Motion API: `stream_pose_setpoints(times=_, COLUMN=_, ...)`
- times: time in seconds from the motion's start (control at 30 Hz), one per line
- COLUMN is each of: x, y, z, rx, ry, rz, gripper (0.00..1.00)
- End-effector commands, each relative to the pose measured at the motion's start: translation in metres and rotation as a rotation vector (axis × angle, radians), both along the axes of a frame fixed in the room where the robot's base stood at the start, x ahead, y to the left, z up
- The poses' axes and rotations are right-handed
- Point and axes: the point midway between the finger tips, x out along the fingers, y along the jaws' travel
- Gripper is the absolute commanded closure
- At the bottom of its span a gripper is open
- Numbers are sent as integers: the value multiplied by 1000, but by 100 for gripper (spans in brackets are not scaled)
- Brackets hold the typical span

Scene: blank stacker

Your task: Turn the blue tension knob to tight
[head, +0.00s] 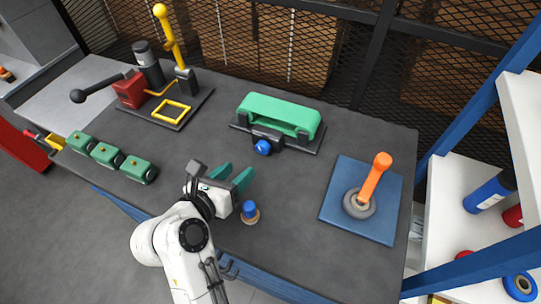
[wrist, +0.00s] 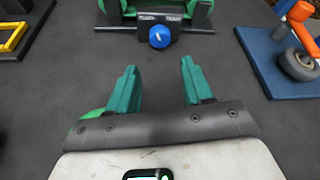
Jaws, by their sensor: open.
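The blue tension knob (head: 263,147) sits on the front of a dark block below a green housing (head: 280,113) at the back middle of the table. In the wrist view the knob (wrist: 162,36) shows a small white mark on its face, and the label plate above it (wrist: 160,19) has words on its left and right sides. My gripper (head: 232,177) is open and empty, with green fingers. It is in front of the knob, apart from it, and in the wrist view its fingers (wrist: 158,80) point toward the knob.
A blue-topped round piece (head: 250,210) stands close by my gripper. Several green blocks (head: 107,155) line the left front. A lever station (head: 170,105) is at the back left. A blue plate (head: 335,200) with an orange-handled lever (head: 374,178) is at the right. The tabletop between my gripper and the knob is clear.

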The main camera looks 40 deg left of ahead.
Motion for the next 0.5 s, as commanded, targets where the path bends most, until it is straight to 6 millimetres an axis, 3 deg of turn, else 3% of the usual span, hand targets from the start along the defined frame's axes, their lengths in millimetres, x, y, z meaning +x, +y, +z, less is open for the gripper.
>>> stream_pose_setpoints(times=0.5, x=76, y=9, z=-30, rx=0, ry=2, rz=-3, gripper=49)
